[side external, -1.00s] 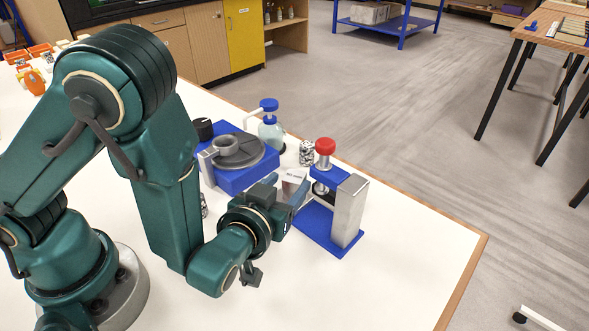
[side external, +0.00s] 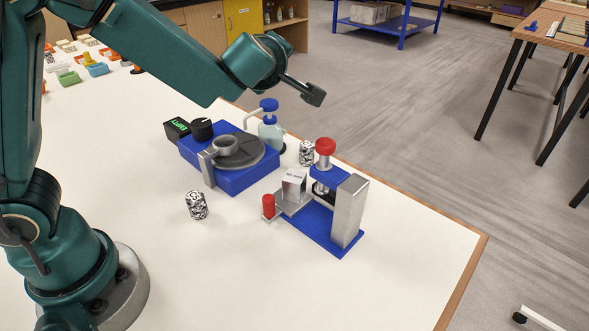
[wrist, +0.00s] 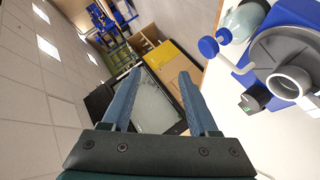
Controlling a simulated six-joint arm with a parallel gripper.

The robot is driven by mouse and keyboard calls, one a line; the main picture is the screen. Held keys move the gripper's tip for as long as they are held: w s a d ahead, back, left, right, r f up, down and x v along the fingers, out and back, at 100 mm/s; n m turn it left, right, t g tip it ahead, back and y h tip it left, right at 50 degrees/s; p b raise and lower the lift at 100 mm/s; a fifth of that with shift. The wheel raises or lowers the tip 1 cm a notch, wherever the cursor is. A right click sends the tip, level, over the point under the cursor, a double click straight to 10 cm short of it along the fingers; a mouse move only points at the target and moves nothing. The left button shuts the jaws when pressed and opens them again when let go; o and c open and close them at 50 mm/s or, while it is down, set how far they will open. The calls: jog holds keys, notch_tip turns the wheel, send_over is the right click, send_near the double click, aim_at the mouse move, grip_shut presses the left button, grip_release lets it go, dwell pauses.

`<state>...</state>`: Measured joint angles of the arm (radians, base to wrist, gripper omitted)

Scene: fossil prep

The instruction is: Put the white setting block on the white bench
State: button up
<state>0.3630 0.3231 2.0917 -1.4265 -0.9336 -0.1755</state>
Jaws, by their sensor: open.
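A pale, silvery-white block (side external: 294,186) with small dark print on its upper part appears to be the setting block. In the side view it stands upright on a small grey plate beside the blue-based press (side external: 335,218). The block is not visible in the wrist view.
A blue lapping machine (side external: 230,178) with a grey disc stands left of the press. A blue-capped bottle (side external: 270,130) is behind it. The front and right bench areas are clear.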

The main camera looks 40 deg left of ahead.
jog(key=w+d+f+m+h, duration=0.1)
jog(key=w+d+m+h, duration=0.1)
jog(key=d+m+h, duration=0.55)
jog(key=w+d+f+m+h, duration=0.1)
jog(key=w+d+m+h, duration=0.25)
jog(key=d, duration=0.65)
jog(key=m+g+y, duration=0.3)
jog(key=m+g, duration=0.1)
jog(key=g, duration=0.4)
send_over(294, 176)
jog(key=w, duration=0.1)
jog(key=f, duration=0.5)
jog(key=d+f, duration=0.1)
jog(key=f, duration=0.2)
jog(key=shift+s+a+f+n+g, duration=0.2)
jog(key=shift+s+f+g, duration=0.1)
jog(key=shift+s+f, duration=0.15)
jog(key=shift+s+a+f+n+g, duration=0.1)
jog(key=shift+s+f+n+g, duration=0.1)
jog(key=shift+s+f+g, duration=0.2)
jog(key=f, duration=0.4)
jog(key=shift+w+a, duration=0.15)
jog(key=shift+w, duration=0.1)
jog(key=shift+w+f, duration=0.1)
jog(key=shift+f, duration=0.45)
